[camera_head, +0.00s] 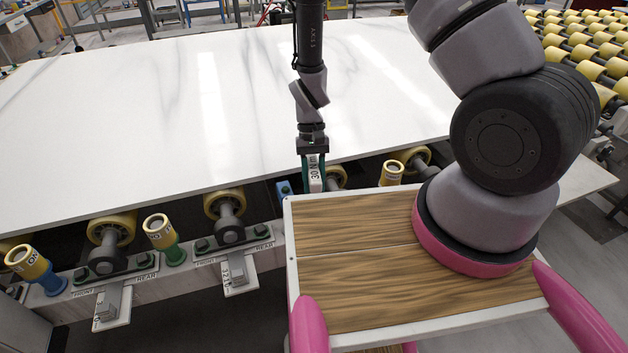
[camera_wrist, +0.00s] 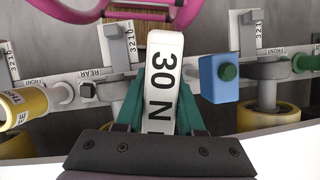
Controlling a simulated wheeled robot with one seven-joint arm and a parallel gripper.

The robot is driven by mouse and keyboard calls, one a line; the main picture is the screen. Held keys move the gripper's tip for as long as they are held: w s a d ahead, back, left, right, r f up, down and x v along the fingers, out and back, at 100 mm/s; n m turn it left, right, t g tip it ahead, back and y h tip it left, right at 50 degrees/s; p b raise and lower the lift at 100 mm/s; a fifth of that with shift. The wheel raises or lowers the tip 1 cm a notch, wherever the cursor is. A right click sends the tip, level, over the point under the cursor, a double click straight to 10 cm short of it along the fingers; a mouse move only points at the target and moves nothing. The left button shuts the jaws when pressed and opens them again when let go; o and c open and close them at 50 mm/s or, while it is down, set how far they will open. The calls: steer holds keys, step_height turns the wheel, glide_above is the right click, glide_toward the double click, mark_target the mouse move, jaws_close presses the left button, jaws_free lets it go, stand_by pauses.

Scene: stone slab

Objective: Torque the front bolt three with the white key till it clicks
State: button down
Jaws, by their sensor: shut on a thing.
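My gripper (camera_head: 313,172) points down at the front edge of the stone slab (camera_head: 120,110). Its teal fingers are shut on the white key (camera_head: 315,182), marked "30 N m". In the wrist view the key (camera_wrist: 164,75) stands between the fingers (camera_wrist: 160,108) and hides part of the rail. FRONT labels show farther out. I cannot tell which bolt is number three, nor whether the key touches one.
My wood-topped deck (camera_head: 350,215) hides part of the rail. Yellow rollers (camera_head: 225,203) sit under the slab edge. A yellow roller conveyor (camera_head: 590,50) is at the right.

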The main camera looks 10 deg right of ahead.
mark_target(310, 168)
steer(key=shift+f, duration=0.4)
steer(key=shift+w+a+r+m+t+y, duration=0.2)
steer(key=shift+r+m+t+y, duration=0.5)
steer(key=shift+m, duration=1.7)
steer(key=shift+w+a+r+m+t+y, duration=0.1)
steer(key=shift+a+r+m+t+y, duration=0.45)
steer(key=shift+m, duration=1.85)
steer(key=shift+w+d+r+m+t+y, duration=0.15)
steer(key=shift+r+m+t+y, duration=0.55)
steer(key=shift+m, duration=1.7)
steer(key=shift+f+g+y, duration=0.15)
steer(key=shift+g+y, duration=0.1)
steer(key=shift+g, duration=0.1)
steer(key=shift+r, duration=2.45)
